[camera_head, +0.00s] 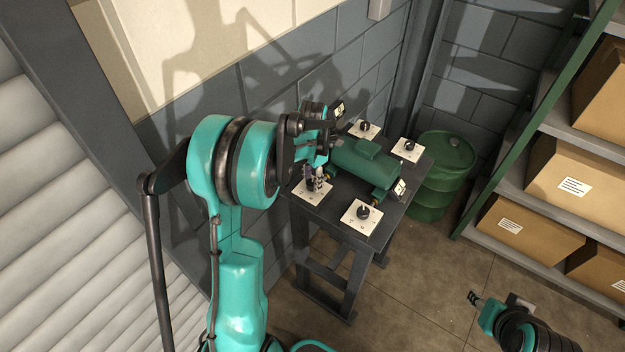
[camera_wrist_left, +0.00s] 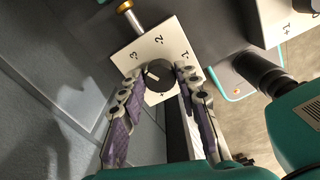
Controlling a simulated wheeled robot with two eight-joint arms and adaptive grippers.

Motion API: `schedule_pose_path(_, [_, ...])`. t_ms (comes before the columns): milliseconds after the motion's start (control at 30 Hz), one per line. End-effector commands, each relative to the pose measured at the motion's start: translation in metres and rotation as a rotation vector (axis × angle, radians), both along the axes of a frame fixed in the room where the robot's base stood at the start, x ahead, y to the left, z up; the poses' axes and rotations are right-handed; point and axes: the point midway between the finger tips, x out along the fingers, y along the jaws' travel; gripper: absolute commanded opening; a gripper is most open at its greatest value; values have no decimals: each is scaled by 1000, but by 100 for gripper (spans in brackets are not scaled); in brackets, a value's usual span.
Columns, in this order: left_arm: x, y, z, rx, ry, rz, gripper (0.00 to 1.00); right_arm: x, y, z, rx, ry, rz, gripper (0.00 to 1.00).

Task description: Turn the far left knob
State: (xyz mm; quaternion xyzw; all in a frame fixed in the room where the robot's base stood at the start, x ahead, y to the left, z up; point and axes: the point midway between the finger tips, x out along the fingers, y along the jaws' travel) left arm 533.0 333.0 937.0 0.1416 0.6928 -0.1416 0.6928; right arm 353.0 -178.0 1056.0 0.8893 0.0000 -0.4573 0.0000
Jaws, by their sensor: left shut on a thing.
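A small dark table bears several white plates with black knobs. My left gripper (camera_head: 318,180) is over the plate at the table's near left corner (camera_head: 312,194). In the left wrist view its two fingertips (camera_wrist_left: 158,76) are closed on either side of a round dark knob (camera_wrist_left: 157,70), on a white plate (camera_wrist_left: 140,52) marked 1, 2 and 3. The far left knob (camera_head: 365,127) stands at the back of the table, clear of the gripper. Other knobs are at the far right (camera_head: 409,145) and near right (camera_head: 363,211). My right gripper (camera_head: 475,298) hangs low at right, away from the table; its jaw opening is unclear.
A green casing (camera_head: 362,163) lies in the middle of the table between the knobs. A wall runs behind the table. A green drum (camera_head: 440,175) stands to its right, then a shelf with cardboard boxes (camera_head: 574,183). The floor in front is clear.

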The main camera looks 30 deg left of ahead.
Motion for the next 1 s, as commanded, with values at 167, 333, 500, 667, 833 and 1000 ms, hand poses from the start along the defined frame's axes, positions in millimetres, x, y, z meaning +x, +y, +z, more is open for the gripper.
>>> schedule_pose_path(167, [0, 0, 0, -1, 0, 53, 3, 0, 0, 0, 0, 0, 0, 40])
schedule_pose_path(333, [0, 0, 0, -1, 0, 75, 3, 0, 0, 0, 0, 0, 0, 40])
schedule_pose_path(500, [0, 0, 0, 0, 0, 80, 3, 0, 0, 0, 0, 0, 0, 40])
schedule_pose_path(667, [0, 0, 0, 0, 0, 80, 3, 0, 0, 0, 0, 0, 0, 40])
schedule_pose_path(833, [0, 0, 0, 0, 0, 79, 53, 0, 0, 0, 0, 0, 0, 40])
schedule_pose_path(1000, [0, 0, 0, 0, 0, 79, 53, 0, 0, 0, 0, 0, 0, 40])
